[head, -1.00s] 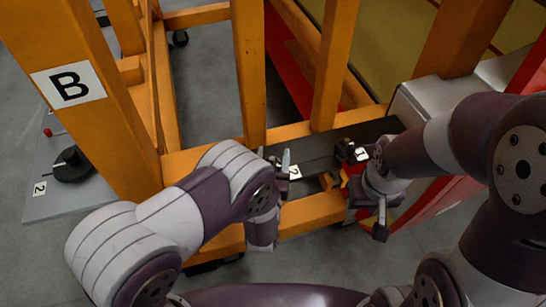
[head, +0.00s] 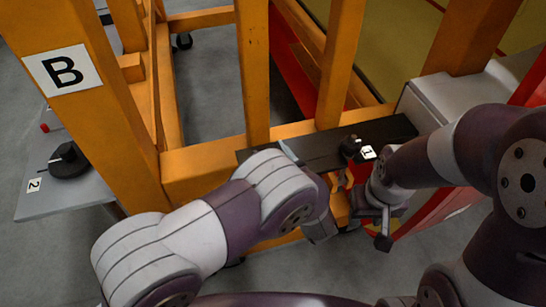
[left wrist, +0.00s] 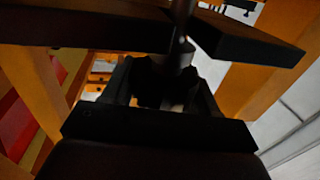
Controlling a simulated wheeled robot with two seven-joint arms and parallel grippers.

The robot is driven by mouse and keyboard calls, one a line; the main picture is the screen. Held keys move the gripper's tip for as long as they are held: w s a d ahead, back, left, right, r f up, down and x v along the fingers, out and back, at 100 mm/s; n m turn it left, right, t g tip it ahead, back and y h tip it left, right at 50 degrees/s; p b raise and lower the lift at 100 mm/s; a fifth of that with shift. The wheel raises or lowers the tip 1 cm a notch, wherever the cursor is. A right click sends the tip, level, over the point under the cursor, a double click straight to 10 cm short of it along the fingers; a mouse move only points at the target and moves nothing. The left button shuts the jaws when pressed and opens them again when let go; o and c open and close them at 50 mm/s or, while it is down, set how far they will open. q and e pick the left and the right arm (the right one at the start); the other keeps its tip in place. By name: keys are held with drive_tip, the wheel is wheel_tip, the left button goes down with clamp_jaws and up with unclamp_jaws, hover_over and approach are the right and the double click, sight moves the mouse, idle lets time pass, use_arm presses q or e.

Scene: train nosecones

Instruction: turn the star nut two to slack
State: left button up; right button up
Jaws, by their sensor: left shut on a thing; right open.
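Star nut two (left wrist: 150,82) is a dark lobed knob below a grey rod in the left wrist view, which is dim. My left gripper (left wrist: 165,88) is shut on it, with a finger on either side. In the head view, the nut, its label and my left fingertips are hidden behind my left wrist. Star nut one (head: 350,147), black with a white "1" label, stands on the dark bar (head: 318,146). My right gripper (head: 375,215) is open and empty, just below and right of that nut.
Orange posts (head: 252,75) rise behind the bar, and a post labelled B (head: 62,70) stands at the left. A grey panel (head: 75,195) there carries a black knob (head: 68,160) and a "2" label. A grey box (head: 430,100) is close to my right arm.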

use_arm(q)
drive_tip(key=shift+a+n+g+y, duration=0.1)
drive_tip(key=shift+n+g+y, duration=0.2)
drive_tip(key=shift+y, duration=0.1)
drive_tip(key=o, duration=1)
drive_tip(key=shift+w, duration=0.1)
